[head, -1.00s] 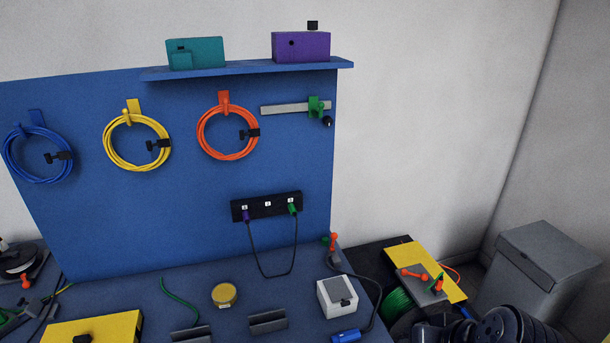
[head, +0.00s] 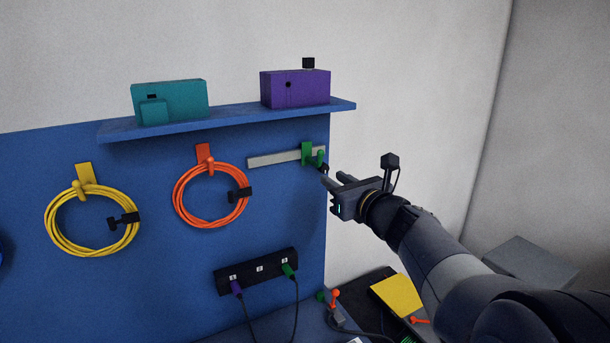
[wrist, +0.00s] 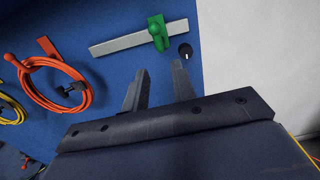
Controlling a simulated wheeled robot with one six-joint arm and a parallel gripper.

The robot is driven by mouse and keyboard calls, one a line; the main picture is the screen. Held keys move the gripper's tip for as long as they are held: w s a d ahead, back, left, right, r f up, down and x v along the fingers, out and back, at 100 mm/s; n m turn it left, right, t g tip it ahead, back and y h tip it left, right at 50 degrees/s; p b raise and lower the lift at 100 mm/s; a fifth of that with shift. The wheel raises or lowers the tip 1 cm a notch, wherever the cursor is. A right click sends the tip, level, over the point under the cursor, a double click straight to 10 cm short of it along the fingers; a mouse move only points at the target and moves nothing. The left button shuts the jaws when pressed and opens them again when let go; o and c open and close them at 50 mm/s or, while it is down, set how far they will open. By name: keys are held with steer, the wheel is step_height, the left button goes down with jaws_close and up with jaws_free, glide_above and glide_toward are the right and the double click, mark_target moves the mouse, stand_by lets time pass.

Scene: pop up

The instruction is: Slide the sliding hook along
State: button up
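The sliding hook is a green piece (head: 307,154) with a knob, mounted near the right end of a grey horizontal rail (head: 272,160) on the blue board. In the wrist view the green hook (wrist: 158,33) sits on the grey rail (wrist: 120,44), ahead of my fingertips. A small black round knob (wrist: 185,51) hangs just below and right of the hook. My gripper (head: 332,180) is in front of the board's right edge, just below and right of the hook. In the wrist view my gripper (wrist: 160,75) has its two fingers apart with nothing between them. It appears clear of the hook.
A blue shelf (head: 225,120) above the rail holds a teal box (head: 180,102) and a purple box (head: 300,88). An orange cable coil (head: 176,195) hangs left of the rail, a yellow coil (head: 50,215) farther left. A black socket strip (head: 240,275) is below.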

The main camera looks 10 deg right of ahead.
mark_target(320, 168)
steer(key=x, duration=0.8)
steer(key=shift+d+r+p, duration=0.15)
steer(key=shift+r+p, duration=0.1)
steer(key=shift+p, duration=0.1)
steer(key=shift+w, duration=0.2)
steer(key=shift+c, duration=0.5)
steer(key=shift+s, duration=0.15)
jaws_close()
